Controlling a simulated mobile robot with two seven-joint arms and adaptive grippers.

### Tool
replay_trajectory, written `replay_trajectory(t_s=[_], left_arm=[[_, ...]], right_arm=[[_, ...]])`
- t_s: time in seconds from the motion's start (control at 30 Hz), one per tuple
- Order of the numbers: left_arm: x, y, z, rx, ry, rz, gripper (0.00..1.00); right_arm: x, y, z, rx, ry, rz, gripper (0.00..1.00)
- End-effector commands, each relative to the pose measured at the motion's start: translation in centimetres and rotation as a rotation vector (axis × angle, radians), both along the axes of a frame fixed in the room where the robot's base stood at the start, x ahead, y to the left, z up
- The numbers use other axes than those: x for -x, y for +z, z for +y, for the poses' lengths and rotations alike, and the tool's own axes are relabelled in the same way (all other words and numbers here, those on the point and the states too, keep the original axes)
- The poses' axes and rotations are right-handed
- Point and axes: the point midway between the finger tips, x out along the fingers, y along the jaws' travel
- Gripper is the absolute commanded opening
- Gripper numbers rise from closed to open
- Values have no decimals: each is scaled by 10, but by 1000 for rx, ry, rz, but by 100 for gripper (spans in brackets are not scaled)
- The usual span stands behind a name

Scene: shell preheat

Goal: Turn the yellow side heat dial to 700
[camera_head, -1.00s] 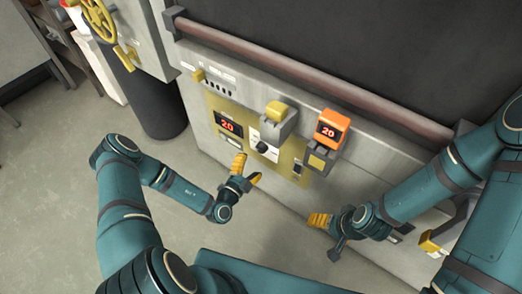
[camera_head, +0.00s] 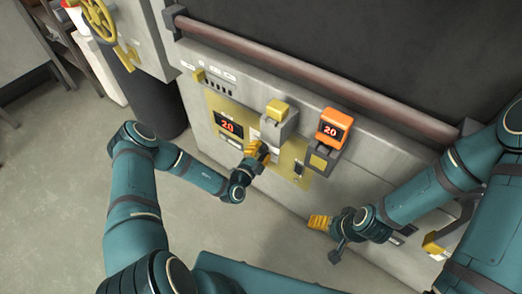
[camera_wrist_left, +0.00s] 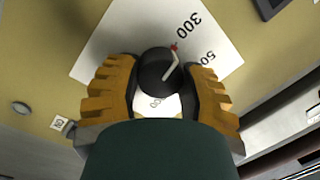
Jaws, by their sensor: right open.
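The black heat dial (camera_wrist_left: 154,70) sits on a white scale plate (camera_wrist_left: 120,35) in the left wrist view. Its white pointer with a red tip points up and right, between the 300 and a partly hidden number starting with 50. My left gripper (camera_wrist_left: 160,92) has its yellow fingers apart, one on each side of the dial; I cannot tell whether they touch it. In the head view my left gripper (camera_head: 258,150) covers the dial below the yellow-topped box (camera_head: 277,112). My right gripper (camera_head: 320,222) is open and empty, low before the furnace front.
A display (camera_head: 228,124) on the yellow panel (camera_head: 288,168) reads 20. An orange display (camera_head: 333,127) to its right also reads 20. A long rail (camera_head: 310,78) runs above the panel. The floor (camera_head: 60,200) at left is clear.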

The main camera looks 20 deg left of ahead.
Motion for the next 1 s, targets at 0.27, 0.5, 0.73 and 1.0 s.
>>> replay_trajectory(t_s=[0.27, 0.5, 0.73, 1.0], left_arm=[[0, 0, 0, -4, 0, -2, 5], [0, 0, -1, -62, 0, -23, 5], [0, 0, -1, -209, 1, -76, 5], [0, 0, -1, -449, 0, -163, 5]], right_arm=[[0, 0, 0, 0, 0, 0, 82], [1, 5, 0, 0, 1, 2, 82], [2, 13, 0, -1, 1, 6, 82], [4, 25, 1, -3, 2, 11, 82]])
